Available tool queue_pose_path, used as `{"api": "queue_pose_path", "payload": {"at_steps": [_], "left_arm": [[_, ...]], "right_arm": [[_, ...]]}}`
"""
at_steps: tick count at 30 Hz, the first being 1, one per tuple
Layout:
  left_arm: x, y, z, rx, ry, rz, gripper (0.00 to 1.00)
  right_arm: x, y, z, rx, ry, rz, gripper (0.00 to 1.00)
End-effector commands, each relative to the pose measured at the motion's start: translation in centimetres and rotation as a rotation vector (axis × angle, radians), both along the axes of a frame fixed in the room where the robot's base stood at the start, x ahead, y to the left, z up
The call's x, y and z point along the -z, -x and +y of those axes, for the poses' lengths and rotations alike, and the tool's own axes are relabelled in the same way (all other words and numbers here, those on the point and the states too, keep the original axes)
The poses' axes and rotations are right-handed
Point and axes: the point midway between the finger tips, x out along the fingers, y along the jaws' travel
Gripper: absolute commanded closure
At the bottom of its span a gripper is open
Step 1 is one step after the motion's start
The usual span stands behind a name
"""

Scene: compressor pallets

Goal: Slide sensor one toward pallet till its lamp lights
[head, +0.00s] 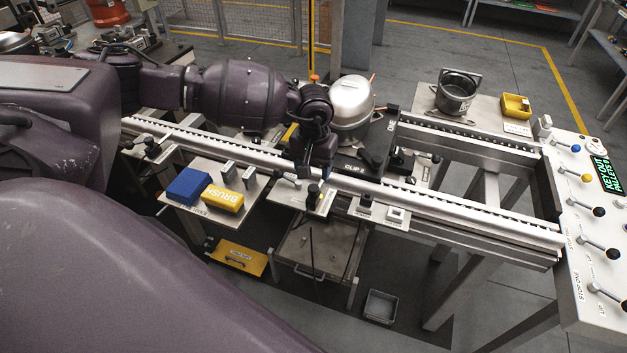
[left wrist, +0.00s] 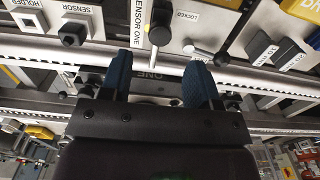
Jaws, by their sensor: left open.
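My left gripper (head: 318,176) is over the front rail, above a small plate (head: 290,196) with a black knob. In the left wrist view my gripper (left wrist: 160,80) shows two blue fingers spread apart with nothing held between them. The plate there carries a SENSOR ONE label (left wrist: 138,20), a LOCKED label (left wrist: 190,17) and a black-knobbed pin (left wrist: 158,36), which stands just beyond the fingertips. A light-tipped lever (left wrist: 197,50) lies beside the right finger. A silver compressor (head: 350,100) stands behind my gripper; its pallet is mostly hidden. I cannot make out a lit sensor lamp. My right gripper is not in view.
A blue block (head: 188,186) and a yellow BRUSH block (head: 222,198) sit on a shelf left of the plate. A holder plate (head: 380,212) is to its right. A control panel (head: 590,230) with levers and a green-lettered display stands at the far right.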

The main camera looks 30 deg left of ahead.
Motion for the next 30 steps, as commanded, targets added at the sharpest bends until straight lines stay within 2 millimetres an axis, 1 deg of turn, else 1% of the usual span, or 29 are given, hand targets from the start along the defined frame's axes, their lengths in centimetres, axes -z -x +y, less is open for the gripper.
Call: {"api": "queue_pose_path", "payload": {"at_steps": [1, 3, 9, 26, 30], "left_arm": [[-0.9, -0.1, 0.1, 0.0, -0.002, -0.003, 0.44], [-1.8, -0.1, 0.0, 0.0, 0.0, -0.002, 0.44], [-3.3, 0.0, 0.0, 0.0, -0.001, -0.001, 0.44], [-3.5, 0.0, 0.0, 0.0, 0.0, 0.0, 0.44], [-3.5, 0.0, 0.0, -0.038, 0.001, -0.001, 0.44]], "right_arm": [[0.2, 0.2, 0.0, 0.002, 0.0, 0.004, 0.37], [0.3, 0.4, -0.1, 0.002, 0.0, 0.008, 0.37], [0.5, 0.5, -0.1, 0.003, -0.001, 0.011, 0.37], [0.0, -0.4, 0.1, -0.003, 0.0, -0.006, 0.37], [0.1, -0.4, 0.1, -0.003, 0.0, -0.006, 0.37]]}}
